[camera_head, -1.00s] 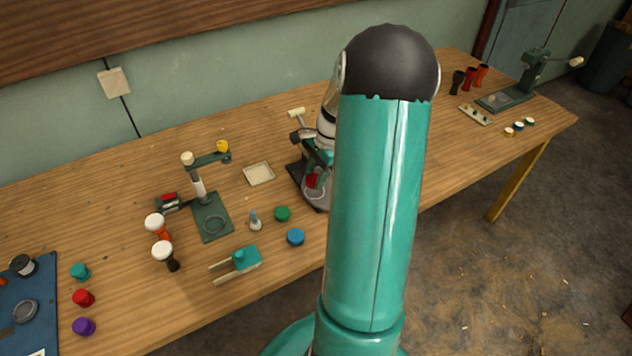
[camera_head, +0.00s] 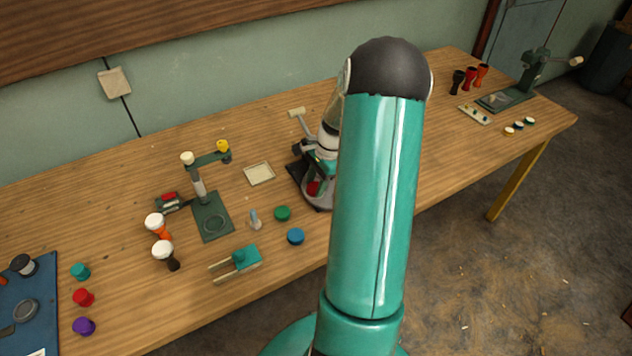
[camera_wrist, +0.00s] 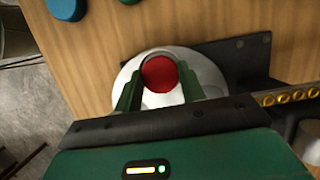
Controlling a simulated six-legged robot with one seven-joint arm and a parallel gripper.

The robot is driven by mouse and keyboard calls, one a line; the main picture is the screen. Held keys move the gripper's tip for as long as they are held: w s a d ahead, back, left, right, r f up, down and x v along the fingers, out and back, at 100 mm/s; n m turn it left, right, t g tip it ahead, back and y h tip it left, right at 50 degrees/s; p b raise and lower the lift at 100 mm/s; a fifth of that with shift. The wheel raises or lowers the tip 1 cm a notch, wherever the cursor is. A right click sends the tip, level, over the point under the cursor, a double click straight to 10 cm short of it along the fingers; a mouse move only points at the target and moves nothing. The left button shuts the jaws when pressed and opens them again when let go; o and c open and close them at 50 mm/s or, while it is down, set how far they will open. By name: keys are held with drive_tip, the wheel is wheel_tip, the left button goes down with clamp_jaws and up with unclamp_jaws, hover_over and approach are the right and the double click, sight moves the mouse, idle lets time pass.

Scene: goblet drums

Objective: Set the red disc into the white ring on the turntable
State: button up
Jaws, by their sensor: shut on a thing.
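The red disc (camera_wrist: 159,73) is between the two green fingers of my gripper (camera_wrist: 159,86) in the wrist view. The gripper is shut on it. The pale round turntable (camera_wrist: 204,72) lies beneath the disc and fingers. In the head view the red disc (camera_head: 313,188) shows low over the turntable (camera_head: 322,205), close to its surface; I cannot tell whether it touches. The white ring is not clearly distinguishable from the pale turntable; the disc and fingers cover the middle. My arm hides the turntable's right side in the head view.
A dark base plate (camera_wrist: 238,58) adjoins the turntable. Green (camera_head: 282,213) and blue (camera_head: 296,236) discs lie to its left on the bench. A cream tray (camera_head: 259,174) and a green stand (camera_head: 213,222) are farther left.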

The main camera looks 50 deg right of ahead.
drive_tip(key=shift+s+f, duration=0.1)
drive_tip(key=shift+f, duration=0.15)
drive_tip(key=shift+f, duration=0.2)
drive_tip(key=o, duration=0.9)
drive_tip(key=shift+s+f, duration=0.1)
drive_tip(key=shift+f, duration=0.05)
drive_tip(key=shift+o, duration=0.2)
drive_tip(key=shift+r, duration=0.35)
drive_tip(key=w+v, duration=0.1)
drive_tip(key=v, duration=1.2)
drive_tip(key=shift+s, duration=0.3)
